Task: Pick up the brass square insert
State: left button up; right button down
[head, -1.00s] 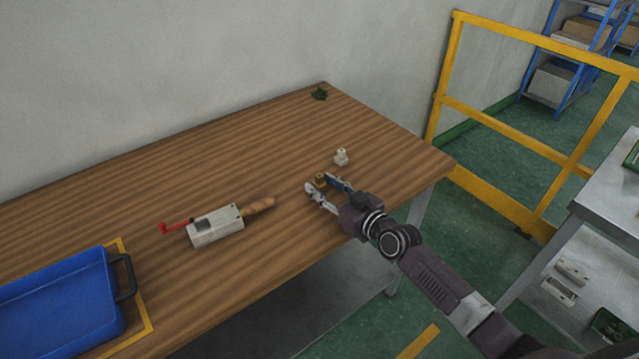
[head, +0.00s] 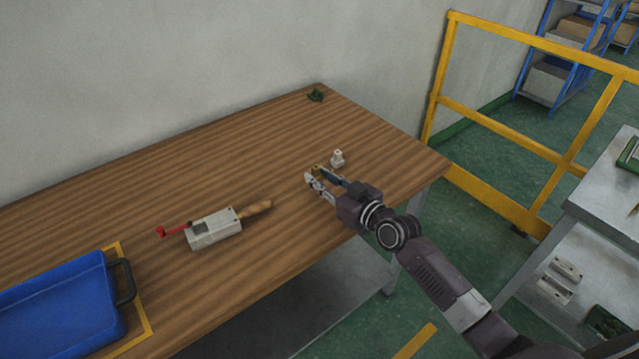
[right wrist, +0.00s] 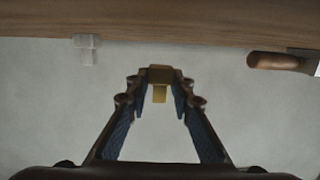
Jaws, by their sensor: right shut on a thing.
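The brass square insert (head: 317,168) is a small golden block at the fingertips of my right gripper (head: 318,173), over the right end of the wooden table. The gripper is shut on it. In the right wrist view the insert (right wrist: 160,76) sits between the two fingertips, with a narrower part sticking out towards the palm. The fingers cover its sides. In the head view it appears a little above the table top; the exact gap is hard to tell. My left gripper is in neither view.
A small white part (head: 337,158) stands just beyond the right gripper. A blue tray (head: 62,310) is at the lower left. A green piece (head: 316,95) lies at the far corner.

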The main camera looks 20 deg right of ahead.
notch_tip(320, 180, up, 16)
jog(key=shift+r+p, duration=0.25)
jog(key=shift+p, duration=0.05)
dwell(0.8)
